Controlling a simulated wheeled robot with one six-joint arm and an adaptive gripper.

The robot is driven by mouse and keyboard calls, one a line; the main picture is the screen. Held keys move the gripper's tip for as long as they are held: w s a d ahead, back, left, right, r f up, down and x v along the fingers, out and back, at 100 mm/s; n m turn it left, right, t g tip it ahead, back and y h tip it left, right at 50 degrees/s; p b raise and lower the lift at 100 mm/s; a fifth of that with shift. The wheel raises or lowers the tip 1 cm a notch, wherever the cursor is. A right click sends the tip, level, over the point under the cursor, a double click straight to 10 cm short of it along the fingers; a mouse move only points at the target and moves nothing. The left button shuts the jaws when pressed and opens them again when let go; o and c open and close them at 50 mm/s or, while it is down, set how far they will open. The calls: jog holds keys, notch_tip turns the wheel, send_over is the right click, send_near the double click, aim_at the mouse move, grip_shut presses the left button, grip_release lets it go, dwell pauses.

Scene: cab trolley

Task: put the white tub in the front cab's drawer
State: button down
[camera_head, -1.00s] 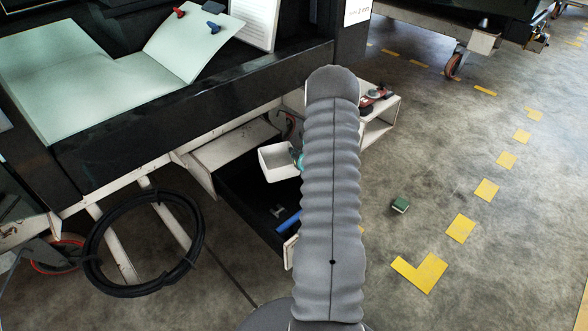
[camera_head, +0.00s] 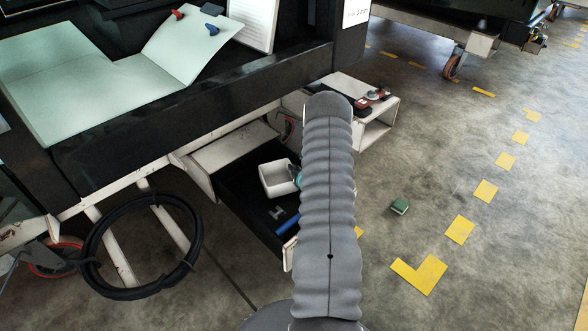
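The white tub (camera_head: 275,180) is upright in the upper part of the open drawer (camera_head: 237,199), within the drawer's outline. I cannot tell whether it rests on the drawer's dark floor. The drawer juts out from under the black cab (camera_head: 200,105). My gripper (camera_head: 297,177) shows only as a small teal part at the tub's right edge. My grey arm hides the rest of it, so its fingers cannot be seen. A blue object (camera_head: 288,225) and a small grey part (camera_head: 275,212) lie in the drawer.
A white box (camera_head: 375,128) with a red and black item on top stands right of my arm. A coiled black hose (camera_head: 95,272) hangs at the lower left. A green block (camera_head: 400,206) lies on open floor at the right.

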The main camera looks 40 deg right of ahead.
jog(key=shift+f+b, duration=0.6)
jog(key=shift+b, duration=0.05)
jog(key=c, duration=1.3)
grip_release()
jog(key=shift+r, duration=0.15)
